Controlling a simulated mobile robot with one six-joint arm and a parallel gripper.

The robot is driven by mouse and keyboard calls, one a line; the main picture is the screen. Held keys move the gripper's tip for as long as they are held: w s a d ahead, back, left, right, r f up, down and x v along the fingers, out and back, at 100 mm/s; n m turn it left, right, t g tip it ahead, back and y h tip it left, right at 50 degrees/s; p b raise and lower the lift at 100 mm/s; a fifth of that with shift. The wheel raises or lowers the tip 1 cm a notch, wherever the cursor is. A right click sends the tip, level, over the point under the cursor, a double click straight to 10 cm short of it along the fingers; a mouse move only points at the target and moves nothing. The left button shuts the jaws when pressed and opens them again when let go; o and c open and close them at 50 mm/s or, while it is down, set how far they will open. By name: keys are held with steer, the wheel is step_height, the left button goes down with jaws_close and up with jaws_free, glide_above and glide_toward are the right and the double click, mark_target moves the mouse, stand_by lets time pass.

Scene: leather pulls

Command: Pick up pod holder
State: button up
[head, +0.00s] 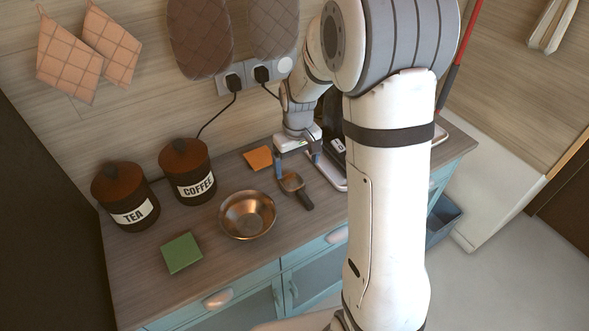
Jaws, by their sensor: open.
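The pod holder (292,182), a small piece with a round brownish head and a dark handle, lies on the wooden counter. Its handle points toward the front right.
A copper bowl (247,214) stands close left of the pod holder. An orange square (259,158) lies behind it. A dark appliance (333,138) on a light base is at right, partly hidden by my arm. Coffee (188,172) and tea (126,197) canisters and a green block (182,253) are left.

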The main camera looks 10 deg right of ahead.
mark_target(295, 182)
steer(key=f, duration=0.3)
steer(key=f+p, duration=0.1)
steer(key=f, duration=0.2)
steer(key=w+f+p, duration=0.1)
steer(key=f, duration=0.2)
steer(key=shift+a+f, duration=0.1)
steer(key=c, duration=1.1)
